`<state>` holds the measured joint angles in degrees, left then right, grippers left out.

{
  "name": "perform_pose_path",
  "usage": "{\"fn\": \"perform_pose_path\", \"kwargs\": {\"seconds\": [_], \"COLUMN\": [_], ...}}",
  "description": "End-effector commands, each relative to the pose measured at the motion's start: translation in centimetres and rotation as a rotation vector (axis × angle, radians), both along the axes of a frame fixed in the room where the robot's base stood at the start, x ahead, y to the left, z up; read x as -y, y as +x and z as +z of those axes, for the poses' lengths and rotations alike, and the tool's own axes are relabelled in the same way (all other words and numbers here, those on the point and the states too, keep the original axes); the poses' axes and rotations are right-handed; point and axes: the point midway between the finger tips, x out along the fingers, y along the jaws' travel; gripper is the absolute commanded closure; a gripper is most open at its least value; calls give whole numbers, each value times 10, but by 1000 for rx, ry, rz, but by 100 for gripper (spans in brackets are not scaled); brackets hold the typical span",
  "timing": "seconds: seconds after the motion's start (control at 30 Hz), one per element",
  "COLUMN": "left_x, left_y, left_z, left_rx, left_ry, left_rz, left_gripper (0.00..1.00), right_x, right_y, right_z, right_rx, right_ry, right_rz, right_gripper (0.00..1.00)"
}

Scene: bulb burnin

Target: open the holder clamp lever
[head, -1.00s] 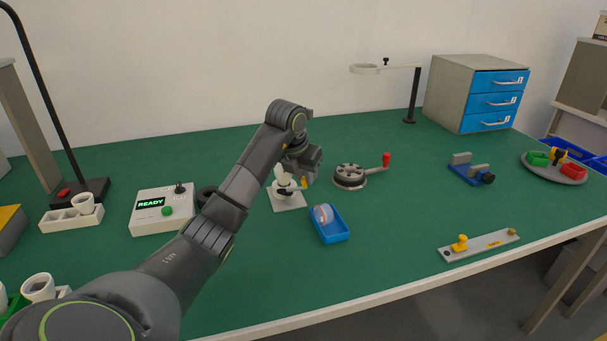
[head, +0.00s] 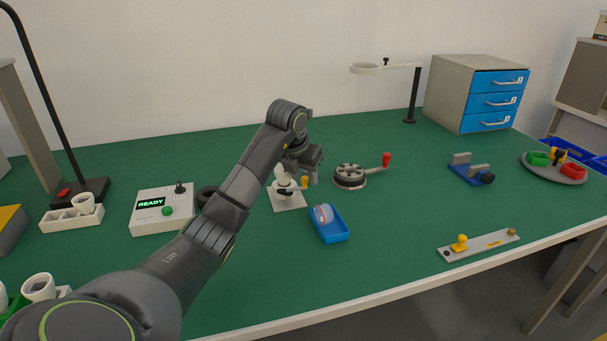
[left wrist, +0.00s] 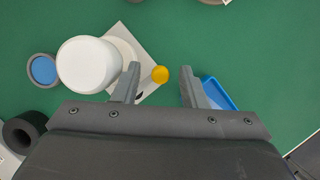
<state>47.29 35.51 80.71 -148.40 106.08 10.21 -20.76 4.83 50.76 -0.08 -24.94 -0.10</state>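The holder (head: 289,203) is a white square plate with a white upright part on it, in the middle of the bench. In the left wrist view a round white top (left wrist: 88,64) stands over the holder plate (left wrist: 150,52). The clamp lever's yellow knob (head: 305,184) sticks up at the holder's right side. In the left wrist view the yellow knob (left wrist: 160,74) lies between and just ahead of my fingertips. My left gripper (left wrist: 158,84) is open around the knob's line, with no finger clearly touching it; it also shows above the holder in the head view (head: 312,180). My right gripper is out of view.
A blue tray (head: 334,238) with a round item sits right in front of the holder. A crank wheel (head: 350,178) with a red handle stands to the right. A control box (head: 150,222) reading READY is left. Green bench is clear towards the front.

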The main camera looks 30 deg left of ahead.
Motion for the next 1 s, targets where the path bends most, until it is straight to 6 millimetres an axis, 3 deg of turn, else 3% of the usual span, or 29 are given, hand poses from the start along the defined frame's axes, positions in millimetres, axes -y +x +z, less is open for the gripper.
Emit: {"fn": "perform_pose_path", "kwargs": {"seconds": [0.17,0.37,0.57,1.0], "left_x": [0,1,3,4], "left_y": [-5,-21,-34,-50], "left_z": [14,55,89,128], "left_rx": [3,6,2,0], "left_ry": [2,3,2,1], "left_rz": [1,0,1,0], "left_gripper": [61,61,61,61], "right_x": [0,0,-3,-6], "right_y": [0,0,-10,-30], "right_z": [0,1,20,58], "right_rx": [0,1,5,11], "right_ry": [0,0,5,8], "right_rz": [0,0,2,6], "right_gripper": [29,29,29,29]}}
